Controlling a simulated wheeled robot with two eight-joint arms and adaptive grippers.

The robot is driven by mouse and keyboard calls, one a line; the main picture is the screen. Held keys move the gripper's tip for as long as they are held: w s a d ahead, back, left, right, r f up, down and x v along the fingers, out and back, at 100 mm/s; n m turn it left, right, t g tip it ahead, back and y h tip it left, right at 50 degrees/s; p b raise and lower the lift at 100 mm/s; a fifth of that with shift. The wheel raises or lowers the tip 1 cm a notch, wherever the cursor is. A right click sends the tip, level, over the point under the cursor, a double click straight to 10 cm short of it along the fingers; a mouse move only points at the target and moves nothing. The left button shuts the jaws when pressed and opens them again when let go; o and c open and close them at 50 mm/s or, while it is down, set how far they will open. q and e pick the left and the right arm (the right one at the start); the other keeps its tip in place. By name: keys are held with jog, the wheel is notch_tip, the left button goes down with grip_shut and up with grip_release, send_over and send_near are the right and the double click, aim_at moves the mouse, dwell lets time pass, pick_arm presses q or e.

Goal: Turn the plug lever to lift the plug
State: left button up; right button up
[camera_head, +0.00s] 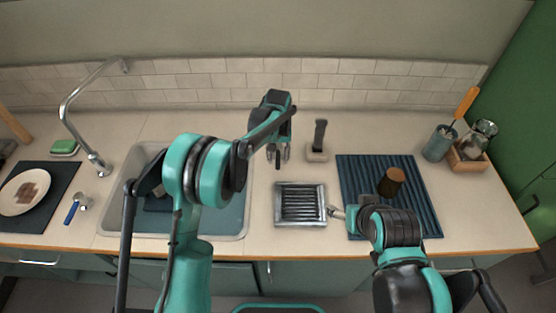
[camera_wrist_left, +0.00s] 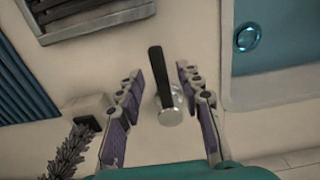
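The plug lever (camera_wrist_left: 160,75) has a black handle on a round silver base and stands on the counter beside the sink (camera_head: 244,228). In the head view, a dark bit of the lever shows between the left fingers. My left gripper (camera_head: 278,154) is open; in the left wrist view its two fingers (camera_wrist_left: 160,72) stand on either side of the lever, with gaps visible. The plug (camera_wrist_left: 248,37) shows as a round disc with a blue rim on the sink floor. My right gripper (camera_head: 338,212) is small and partly hidden by its arm, beside the metal rack.
A grey brush in a holder (camera_head: 318,155) stands right of the left gripper. A metal rack (camera_head: 300,222) lies in front. A ribbed blue mat (camera_head: 415,190) holds a brown cup (camera_head: 391,182). A faucet (camera_head: 97,163) rises left of the sink.

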pick_arm(q)
jog(key=shift+f, duration=0.35)
grip_shut()
